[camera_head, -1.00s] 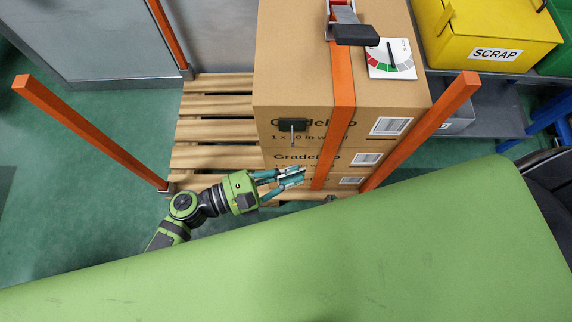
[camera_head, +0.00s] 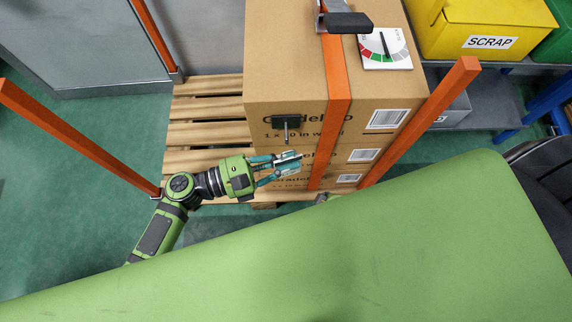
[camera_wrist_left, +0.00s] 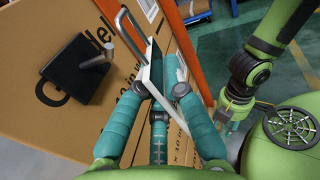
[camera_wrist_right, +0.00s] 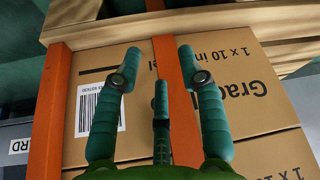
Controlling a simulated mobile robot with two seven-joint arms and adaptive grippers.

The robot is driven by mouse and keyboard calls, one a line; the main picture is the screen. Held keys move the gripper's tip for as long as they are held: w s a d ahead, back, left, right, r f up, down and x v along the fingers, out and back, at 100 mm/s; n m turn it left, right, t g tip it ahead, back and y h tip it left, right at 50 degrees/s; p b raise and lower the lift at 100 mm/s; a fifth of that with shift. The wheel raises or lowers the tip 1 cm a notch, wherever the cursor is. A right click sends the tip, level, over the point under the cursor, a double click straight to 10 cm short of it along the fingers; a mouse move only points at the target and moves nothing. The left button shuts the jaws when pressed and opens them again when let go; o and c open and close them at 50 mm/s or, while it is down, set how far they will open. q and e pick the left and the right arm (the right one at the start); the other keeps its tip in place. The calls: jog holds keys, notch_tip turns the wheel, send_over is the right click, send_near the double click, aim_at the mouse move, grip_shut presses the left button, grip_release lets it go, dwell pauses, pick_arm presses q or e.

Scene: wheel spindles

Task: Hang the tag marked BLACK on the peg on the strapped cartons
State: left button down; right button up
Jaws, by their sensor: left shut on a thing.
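My left gripper (camera_head: 290,160) is shut on a thin tag (camera_wrist_left: 153,75), seen nearly edge-on, with a metal loop (camera_wrist_left: 121,28) at its top. Its marking cannot be read. The peg (camera_head: 286,134) sticks out from a black plate (camera_head: 287,121) on the front of the strapped cartons (camera_head: 290,60); the left gripper is just below it in the head view. In the left wrist view the peg (camera_wrist_left: 95,61) is left of the loop, apart from it. My right gripper (camera_wrist_right: 160,60) is open and empty, facing the cartons; it also shows in the left wrist view (camera_wrist_left: 230,112).
An orange strap (camera_head: 335,90) runs down the cartons, with a dial card (camera_head: 385,50) on top. Orange posts (camera_head: 420,120) stand around the wooden pallet (camera_head: 205,135). A yellow SCRAP bin (camera_head: 490,25) is at the back right. Green floor lies to the left.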

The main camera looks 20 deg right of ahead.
pick_arm(q)
jog(key=shift+w+d+f+b, duration=0.25)
jog(key=shift+w+b, duration=0.25)
jog(key=shift+w, duration=0.35)
jog(key=shift+w+d+f+b, duration=0.25)
jog(key=shift+w+b, duration=0.25)
jog(key=shift+w, duration=0.4)
jog(key=shift+w+d+f+b, duration=0.2)
jog(key=shift+w+b, duration=0.3)
jog(key=shift+w, duration=0.35)
pick_arm(e)
jog(key=shift+s+a+r+g, duration=0.35)
jog(key=shift+s+r+g, duration=0.2)
jog(key=shift+s+g, duration=0.15)
pick_arm(q)
jog(key=c, duration=1.3)
grip_release()
jog(key=shift+r, duration=0.1)
jog(key=shift+o, duration=0.2)
jog(key=a, duration=1.2)
